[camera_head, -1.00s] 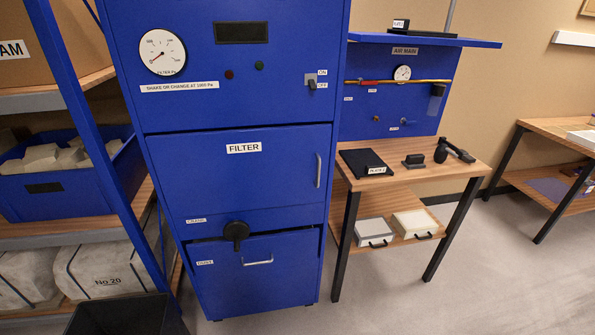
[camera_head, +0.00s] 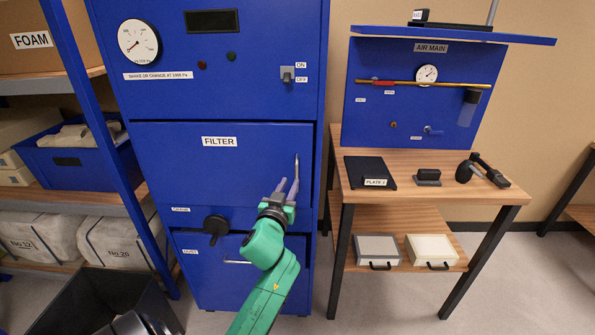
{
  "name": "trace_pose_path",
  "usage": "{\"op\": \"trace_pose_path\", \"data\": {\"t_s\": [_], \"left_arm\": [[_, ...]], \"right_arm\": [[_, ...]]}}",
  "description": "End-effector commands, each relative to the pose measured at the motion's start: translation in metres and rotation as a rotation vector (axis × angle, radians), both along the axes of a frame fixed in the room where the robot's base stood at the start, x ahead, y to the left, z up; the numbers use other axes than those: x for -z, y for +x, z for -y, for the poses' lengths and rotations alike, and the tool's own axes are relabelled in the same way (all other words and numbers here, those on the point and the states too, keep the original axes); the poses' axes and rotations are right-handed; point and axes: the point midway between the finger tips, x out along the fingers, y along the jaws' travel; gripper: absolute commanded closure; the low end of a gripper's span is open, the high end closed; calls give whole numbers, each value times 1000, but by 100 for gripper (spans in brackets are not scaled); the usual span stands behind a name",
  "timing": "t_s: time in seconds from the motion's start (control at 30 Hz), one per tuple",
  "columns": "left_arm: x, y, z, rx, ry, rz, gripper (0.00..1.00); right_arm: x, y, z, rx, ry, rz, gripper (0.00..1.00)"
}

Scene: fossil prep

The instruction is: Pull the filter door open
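The filter door (camera_head: 215,170) is a blue panel labelled FILTER in the middle of the blue cabinet. It looks shut or nearly so, with a thin dark gap along its top edge. Its upright metal handle (camera_head: 297,166) is near the door's right edge.
Below the door are a black crank knob (camera_head: 215,226) and a lower drawer (camera_head: 205,268). A wooden bench (camera_head: 440,165) stands close at the right. A shelf is at the left, with a black bin (camera_head: 85,290) on the floor before it. Floor shows between cabinet and bench.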

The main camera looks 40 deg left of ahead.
Motion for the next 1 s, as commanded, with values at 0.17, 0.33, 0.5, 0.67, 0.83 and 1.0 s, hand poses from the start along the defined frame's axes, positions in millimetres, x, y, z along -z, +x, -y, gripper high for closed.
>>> {"op": "trace_pose_path", "data": {"t_s": [0.17,0.33,0.5,0.67,0.83,1.0], "left_arm": [[-2,41,-20,-1,0,0,73],[0,60,-29,0,0,-1,73],[0,63,-30,1,0,-1,73],[1,63,-30,1,0,-1,96],[1,63,-30,1,0,-1,100],[1,63,-30,1,-1,-2,100]], "right_arm": [[-6,9,6,-1,-9,13,43],[-7,12,10,1,-13,18,43],[-7,12,11,3,-14,18,43],[-7,12,11,3,-14,18,43],[-7,12,11,3,-14,18,43],[-7,11,11,2,-14,18,43]]}}
